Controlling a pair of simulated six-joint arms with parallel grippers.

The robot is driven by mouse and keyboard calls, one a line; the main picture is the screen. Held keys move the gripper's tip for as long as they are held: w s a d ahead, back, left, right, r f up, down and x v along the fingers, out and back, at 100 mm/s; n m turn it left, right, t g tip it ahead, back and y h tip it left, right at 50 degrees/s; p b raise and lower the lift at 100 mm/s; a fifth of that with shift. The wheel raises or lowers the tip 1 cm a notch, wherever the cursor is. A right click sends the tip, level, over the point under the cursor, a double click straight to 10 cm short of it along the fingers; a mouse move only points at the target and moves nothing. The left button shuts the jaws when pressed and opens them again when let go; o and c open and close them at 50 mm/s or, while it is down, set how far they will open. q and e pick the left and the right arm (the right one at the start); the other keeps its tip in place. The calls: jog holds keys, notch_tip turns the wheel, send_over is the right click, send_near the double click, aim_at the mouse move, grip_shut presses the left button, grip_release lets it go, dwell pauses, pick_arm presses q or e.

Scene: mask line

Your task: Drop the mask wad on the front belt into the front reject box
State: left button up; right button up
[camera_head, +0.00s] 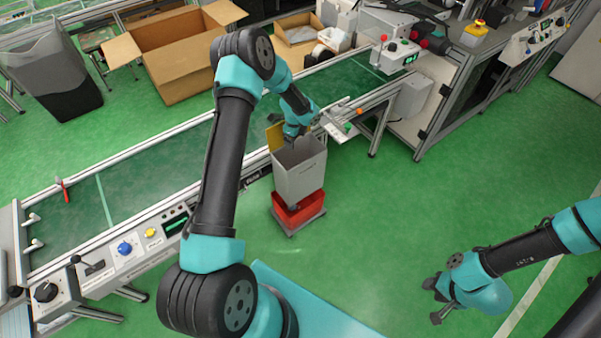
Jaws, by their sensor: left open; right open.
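The front belt (150,170) is a green conveyor running from the lower left to the upper right. I cannot make out a mask wad on it; my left arm covers part of the belt. A grey open-topped box (302,178) with a yellow panel at its back, which looks like the front reject box, stands against the belt's near side. My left gripper (291,143) is open and points down at the box's mouth; whether anything lies inside is hidden. My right gripper (434,302) is open over bare floor at the lower right, far from the box.
A red tray (298,210) sits beneath the grey box. A control panel (125,248) with knobs and buttons lines the belt's near left edge. Cardboard boxes (185,55) and a dark bin (55,75) stand behind the belt. The green floor at right is clear.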

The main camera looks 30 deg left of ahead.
pick_arm(q)
jog(key=shift+r, duration=0.1)
notch_tip(320, 180, up, 17)
dwell(0.6)
jog(key=shift+r, duration=0.1)
dwell(0.5)
jog(key=s+d+f+n+h, duration=0.4)
jog(key=s+d+f+n, duration=0.8)
jog(key=s+d+f, duration=0.5)
jog(key=s+d+n, duration=0.3)
jog(key=s+n, duration=0.4)
jog(key=s, duration=0.5)
jog(key=shift+f+n+t, duration=0.4)
jog(key=shift+f, duration=0.05)
jog(key=shift+a, duration=0.15)
